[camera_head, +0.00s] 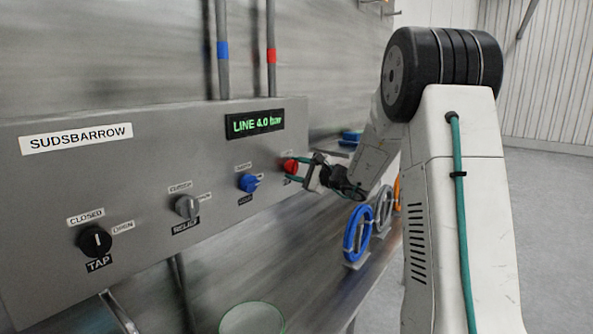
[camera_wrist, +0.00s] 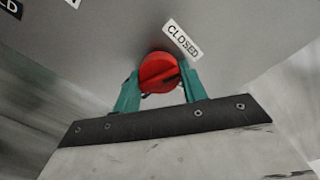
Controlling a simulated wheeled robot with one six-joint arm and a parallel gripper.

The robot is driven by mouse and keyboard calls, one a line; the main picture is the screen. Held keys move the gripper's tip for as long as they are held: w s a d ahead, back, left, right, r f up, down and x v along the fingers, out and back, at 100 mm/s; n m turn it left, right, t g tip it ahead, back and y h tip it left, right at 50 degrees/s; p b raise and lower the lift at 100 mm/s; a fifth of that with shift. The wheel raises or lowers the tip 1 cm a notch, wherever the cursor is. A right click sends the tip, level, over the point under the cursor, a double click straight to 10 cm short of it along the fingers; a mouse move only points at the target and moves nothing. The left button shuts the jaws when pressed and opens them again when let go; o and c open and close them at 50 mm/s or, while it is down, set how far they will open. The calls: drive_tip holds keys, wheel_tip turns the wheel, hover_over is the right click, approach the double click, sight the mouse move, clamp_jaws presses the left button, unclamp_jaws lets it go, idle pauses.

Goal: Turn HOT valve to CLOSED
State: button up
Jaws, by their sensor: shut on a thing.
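The HOT valve is a red round knob (camera_head: 290,166) at the right end of the grey panel's row of knobs. In the wrist view the red knob (camera_wrist: 159,73) sits between my two green fingers, with a dark pointer mark on its face. A CLOSED label (camera_wrist: 183,39) is on the panel up and right of it. The pointer mark lies slanted across the lower right of the knob and does not line up with that label. My gripper (camera_head: 303,172) reaches the knob from the right and is shut on it; its fingers (camera_wrist: 158,92) flank the knob.
The grey panel (camera_head: 150,190) also carries a blue knob (camera_head: 249,183), a grey RELIEF knob (camera_head: 186,206) and a black TAP knob (camera_head: 95,241). A display (camera_head: 255,124) reads LINE 4.0 bar. A clear container (camera_head: 252,318) stands below the panel.

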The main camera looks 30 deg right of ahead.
drive_tip(key=shift+n, duration=1.9)
drive_tip(key=o, duration=1)
drive_tip(key=shift+v, duration=3.95)
